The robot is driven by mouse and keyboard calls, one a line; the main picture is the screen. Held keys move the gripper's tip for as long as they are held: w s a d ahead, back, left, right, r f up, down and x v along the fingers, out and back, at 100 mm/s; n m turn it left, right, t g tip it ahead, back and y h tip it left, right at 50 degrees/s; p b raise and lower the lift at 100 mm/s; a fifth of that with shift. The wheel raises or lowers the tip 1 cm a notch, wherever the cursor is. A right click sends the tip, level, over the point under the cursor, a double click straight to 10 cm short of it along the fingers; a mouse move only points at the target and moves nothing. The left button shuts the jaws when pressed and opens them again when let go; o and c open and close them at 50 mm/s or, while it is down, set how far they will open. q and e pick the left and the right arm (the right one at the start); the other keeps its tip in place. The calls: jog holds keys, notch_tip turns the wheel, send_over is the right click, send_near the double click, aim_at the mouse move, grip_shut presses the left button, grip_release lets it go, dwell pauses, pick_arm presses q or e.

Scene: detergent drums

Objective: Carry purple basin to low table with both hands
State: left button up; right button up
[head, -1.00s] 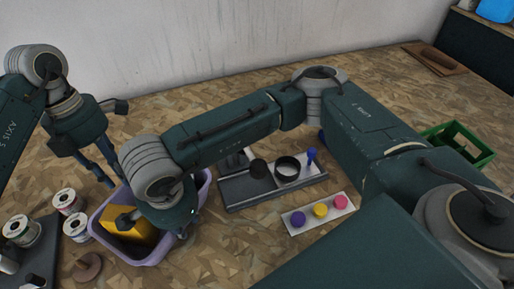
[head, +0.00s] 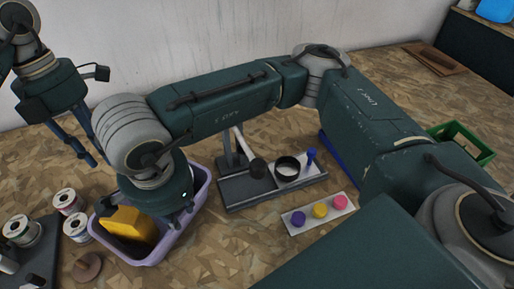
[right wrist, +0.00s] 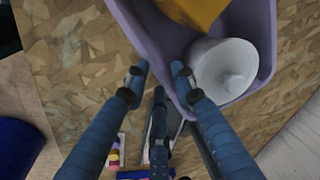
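The purple basin (head: 165,240) stands on the wood-chip board surface at the lower left of the head view, partly covered by my right wrist. It holds a yellow container (head: 130,225); the right wrist view also shows a white rounded object (right wrist: 222,70) inside the basin (right wrist: 262,35). My right gripper (right wrist: 160,72) has its fingers apart at the basin's rim, one finger outside the wall and one overlapping the rim; contact is unclear. In the head view its fingers are mostly hidden. My left gripper (head: 90,158) hangs open and empty behind and left of the basin. I cannot identify the low table.
Several spools (head: 68,201) and a brown knobbed disc (head: 87,267) lie close to the basin's left. A grey tray (head: 245,190) and a strip with coloured discs (head: 319,212) lie to its right. A green crate (head: 470,143) stands far right.

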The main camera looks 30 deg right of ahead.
jog(key=shift+s+r, duration=0.2)
jog(key=shift+r, duration=0.85)
jog(key=shift+s+r, duration=0.2)
jog(key=shift+r, duration=0.8)
jog(key=shift+f, duration=0.1)
